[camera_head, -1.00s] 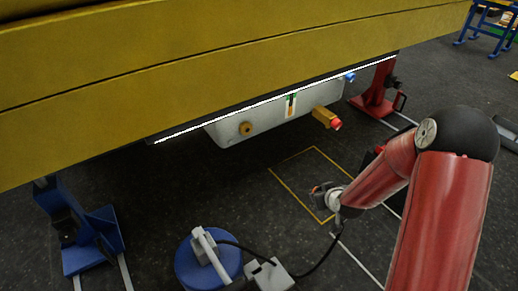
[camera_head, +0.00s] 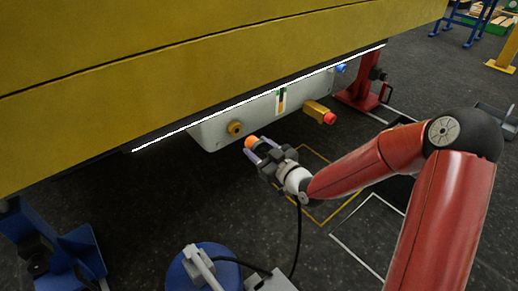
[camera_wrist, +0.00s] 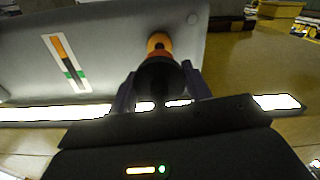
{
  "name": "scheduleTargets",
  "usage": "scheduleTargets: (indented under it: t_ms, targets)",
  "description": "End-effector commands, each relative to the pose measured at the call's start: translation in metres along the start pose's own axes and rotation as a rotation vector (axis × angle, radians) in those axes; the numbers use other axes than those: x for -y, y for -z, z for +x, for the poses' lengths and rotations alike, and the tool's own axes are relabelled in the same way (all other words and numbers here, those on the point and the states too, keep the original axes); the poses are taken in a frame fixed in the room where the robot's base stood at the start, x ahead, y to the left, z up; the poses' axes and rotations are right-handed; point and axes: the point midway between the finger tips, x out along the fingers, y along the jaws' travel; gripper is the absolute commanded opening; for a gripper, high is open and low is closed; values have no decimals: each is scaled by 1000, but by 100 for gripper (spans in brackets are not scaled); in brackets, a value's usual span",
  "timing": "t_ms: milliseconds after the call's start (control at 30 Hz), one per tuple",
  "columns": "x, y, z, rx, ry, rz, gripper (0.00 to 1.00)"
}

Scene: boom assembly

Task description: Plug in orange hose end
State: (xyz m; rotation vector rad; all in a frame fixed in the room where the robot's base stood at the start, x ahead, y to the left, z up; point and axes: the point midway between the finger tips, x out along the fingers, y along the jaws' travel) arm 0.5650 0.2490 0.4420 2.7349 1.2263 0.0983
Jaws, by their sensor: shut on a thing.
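My gripper (camera_head: 258,150) is shut on the hose end (camera_head: 250,143), which has an orange tip and points up and left toward a grey box (camera_head: 215,132). An orange-brass round port (camera_head: 235,128) sits on the box's near face, just beyond the tip. In the head view a small gap seems to separate them. In the wrist view the dark hose end (camera_wrist: 160,80) lies between my two fingers and overlaps the orange port (camera_wrist: 157,40) behind it. Whether they touch is hidden there. A black hose (camera_head: 298,235) hangs from the gripper.
A yellow boom (camera_head: 200,60) spans above the grey box. A red-tipped yellow fitting (camera_head: 319,112) sticks out to the right, and a blue fitting (camera_head: 341,68) is farther back. A blue stand (camera_head: 70,255) and a blue round base (camera_head: 185,270) stand on the floor.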

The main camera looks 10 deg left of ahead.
Motion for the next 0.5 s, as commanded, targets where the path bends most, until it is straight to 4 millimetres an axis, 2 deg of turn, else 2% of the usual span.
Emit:
scheduleTargets:
  t_ms: [167,500]
  targets:
    - [0,0,7,-1,0,-1,28]
    - [0,1,39,-2,0,0,28]
